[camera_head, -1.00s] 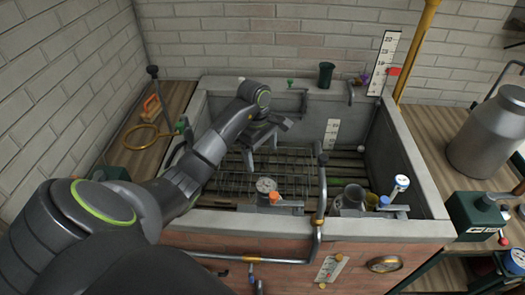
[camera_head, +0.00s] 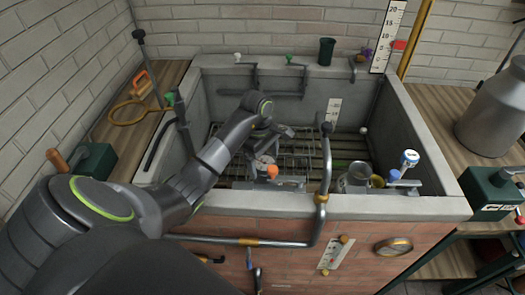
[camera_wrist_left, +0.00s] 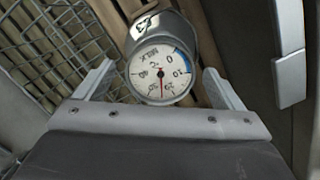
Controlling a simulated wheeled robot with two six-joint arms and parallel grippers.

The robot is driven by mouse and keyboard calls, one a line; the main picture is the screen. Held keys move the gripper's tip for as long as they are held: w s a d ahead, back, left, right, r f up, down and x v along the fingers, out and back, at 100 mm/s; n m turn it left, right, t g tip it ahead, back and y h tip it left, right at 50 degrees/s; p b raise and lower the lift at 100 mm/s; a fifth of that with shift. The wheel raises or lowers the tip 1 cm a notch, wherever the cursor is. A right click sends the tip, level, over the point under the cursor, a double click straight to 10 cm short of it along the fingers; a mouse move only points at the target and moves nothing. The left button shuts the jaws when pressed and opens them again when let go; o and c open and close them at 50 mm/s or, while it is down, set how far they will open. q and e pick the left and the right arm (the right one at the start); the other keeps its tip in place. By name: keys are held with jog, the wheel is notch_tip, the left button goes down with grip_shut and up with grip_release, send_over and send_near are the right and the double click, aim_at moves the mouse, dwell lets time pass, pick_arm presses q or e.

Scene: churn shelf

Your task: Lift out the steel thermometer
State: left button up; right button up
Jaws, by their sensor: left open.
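A round white dial marked in °C with the word MILK, which looks like the steel thermometer (camera_wrist_left: 160,76), faces the camera in the left wrist view. A grey metal cylinder (camera_wrist_left: 172,30) with a dark mark is directly behind it. My left gripper (camera_wrist_left: 158,82) is open, with one finger on each side of the dial and visible gaps. In the head view my left gripper (camera_head: 268,148) is low inside the stone trough, over the dial (camera_head: 265,160), which it partly hides. My right gripper is not in view.
The stone trough (camera_head: 420,207) has a wire rack (camera_head: 225,165) and slats inside. An orange part (camera_head: 272,171) sits close to my gripper. A bent pipe (camera_head: 326,165) rises at the front rim.

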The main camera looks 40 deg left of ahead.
pick_arm(q)
jog(key=shift+d+f, duration=0.2)
jog(key=shift+f, duration=1.3)
